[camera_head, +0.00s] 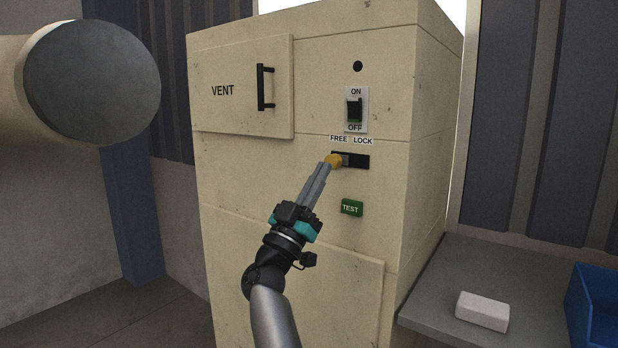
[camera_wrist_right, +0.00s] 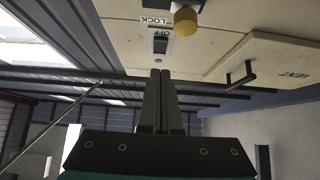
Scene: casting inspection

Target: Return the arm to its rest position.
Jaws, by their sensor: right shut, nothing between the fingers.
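My right arm reaches up from the bottom of the head view. Its gripper (camera_head: 325,170) is shut and empty, with its fingertips close to the yellow knob (camera_head: 333,160) on the machine cabinet (camera_head: 235,180). The knob is at the left, FREE end of its slot; the LOCK end is dark and vacant. In the right wrist view, the shut fingers (camera_wrist_right: 160,75) point at the cabinet, and the yellow knob (camera_wrist_right: 187,20) is apart from them, further up. Whether the fingertips touch the knob in the head view is hard to tell. My left gripper is out of view.
The cabinet front carries an ON/OFF switch (camera_head: 354,109), a green TEST button (camera_head: 352,207) and a VENT door (camera_head: 228,90) with a black handle (camera_head: 265,87). At right, a grey table (camera_head: 440,290) holds a white block (camera_head: 482,311) and a blue bin (camera_head: 590,310).

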